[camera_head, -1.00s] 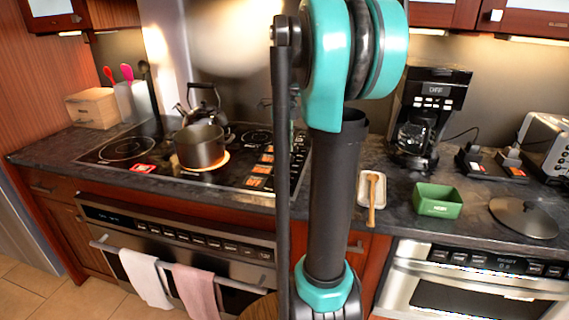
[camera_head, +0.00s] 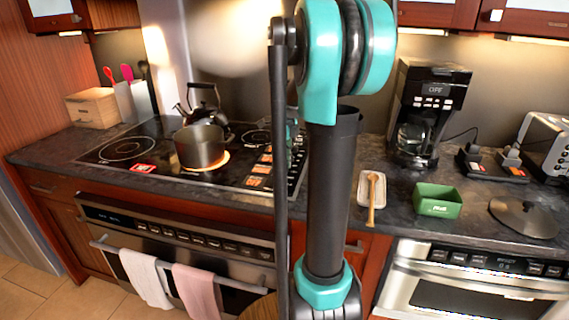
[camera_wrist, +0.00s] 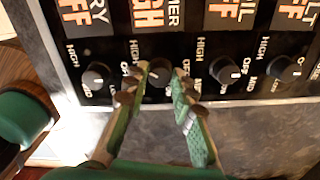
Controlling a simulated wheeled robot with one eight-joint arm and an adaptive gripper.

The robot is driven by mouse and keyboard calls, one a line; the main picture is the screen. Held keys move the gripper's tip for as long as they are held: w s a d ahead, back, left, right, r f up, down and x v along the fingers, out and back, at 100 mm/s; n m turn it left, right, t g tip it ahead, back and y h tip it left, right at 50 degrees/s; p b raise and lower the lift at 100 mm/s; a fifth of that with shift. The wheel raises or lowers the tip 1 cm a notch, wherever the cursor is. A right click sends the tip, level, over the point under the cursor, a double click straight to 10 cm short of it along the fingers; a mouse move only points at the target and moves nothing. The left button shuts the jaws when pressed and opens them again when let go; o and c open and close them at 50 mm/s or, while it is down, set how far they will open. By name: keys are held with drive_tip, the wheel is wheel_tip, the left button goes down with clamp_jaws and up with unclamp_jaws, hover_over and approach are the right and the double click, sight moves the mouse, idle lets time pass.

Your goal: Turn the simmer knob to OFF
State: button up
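In the wrist view, the simmer knob (camera_wrist: 158,73) is a dark round knob on the black control strip. The orange display (camera_wrist: 147,14) above it reads HIGH, with a partly cut-off label ending in "MER". My gripper (camera_wrist: 160,74) has its two green fingers apart, with the dark fingertips on either side of this knob. A narrow gap seems to show beside it, and I cannot tell whether a fingertip touches it. The knob's pointer direction is unclear. In the head view, my arm hides most of the gripper and the knobs.
Other knobs (camera_wrist: 224,71) sit close on both sides, under displays reading OFF. A dark pot (camera_head: 200,147) stands on a glowing burner of the cooktop (camera_head: 120,148), with a kettle (camera_head: 203,103) behind. A green box (camera_head: 438,200) and spoon rest (camera_head: 371,188) lie right of my arm.

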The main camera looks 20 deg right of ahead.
clamp_jaws()
